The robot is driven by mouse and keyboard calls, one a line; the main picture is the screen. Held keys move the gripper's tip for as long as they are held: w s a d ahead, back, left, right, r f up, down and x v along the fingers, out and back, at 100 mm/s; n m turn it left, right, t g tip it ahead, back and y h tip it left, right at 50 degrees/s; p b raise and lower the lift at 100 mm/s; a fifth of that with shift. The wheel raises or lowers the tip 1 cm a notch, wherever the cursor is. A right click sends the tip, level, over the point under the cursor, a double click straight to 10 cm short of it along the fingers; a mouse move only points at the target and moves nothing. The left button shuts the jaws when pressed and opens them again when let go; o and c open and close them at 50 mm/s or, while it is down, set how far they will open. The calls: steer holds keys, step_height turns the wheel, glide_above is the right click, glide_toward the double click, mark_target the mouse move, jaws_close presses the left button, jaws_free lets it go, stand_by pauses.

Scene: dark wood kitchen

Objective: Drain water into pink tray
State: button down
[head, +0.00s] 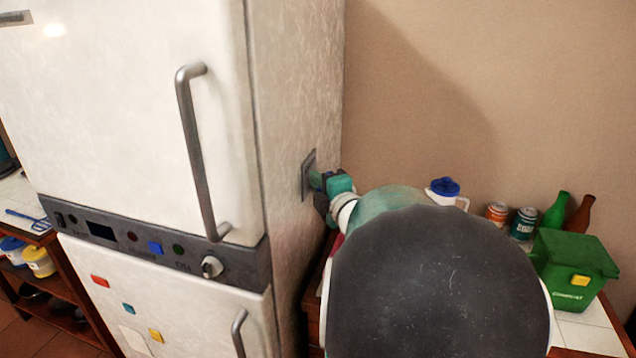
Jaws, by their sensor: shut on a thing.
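My gripper (322,192) is at the right side wall of the white fridge (295,110), right beside a dark grey plate (308,165) set in that wall. It appears shut on a small fitting at this plate; my gripper's own parts hide most of the fitting, so its shape and position cannot be told. A thin pink-red sliver (338,243) shows below the gripper, beside my arm; it may be the pink tray, but my arm covers the rest. No water is visible.
My arm blocks much of the counter. Behind it stand a white jug with a blue lid (446,190), two cans (523,223), green and brown bottles (556,211) and a green bin (573,269). The fridge has a long handle (197,150) and a control strip (150,243).

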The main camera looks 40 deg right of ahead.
steer(key=shift+n+y, duration=0.3)
steer(key=shift+s+d+n+t+y, duration=0.1)
steer(key=shift+s+n+t+y, duration=0.15)
steer(key=shift+y, duration=0.3)
steer(key=shift+s+n+t+y, duration=0.1)
steer(key=shift+n+y, duration=0.25)
steer(key=shift+y, duration=0.2)
steer(key=c, duration=1.5)
jaws_free()
steer(key=s, duration=0.4)
steer(key=s+a, duration=0.1)
steer(key=s, duration=0.4)
steer(key=s+a, duration=0.1)
steer(key=s, duration=0.3)
steer(key=shift+s+a, duration=0.1)
steer(key=shift+s, duration=0.25)
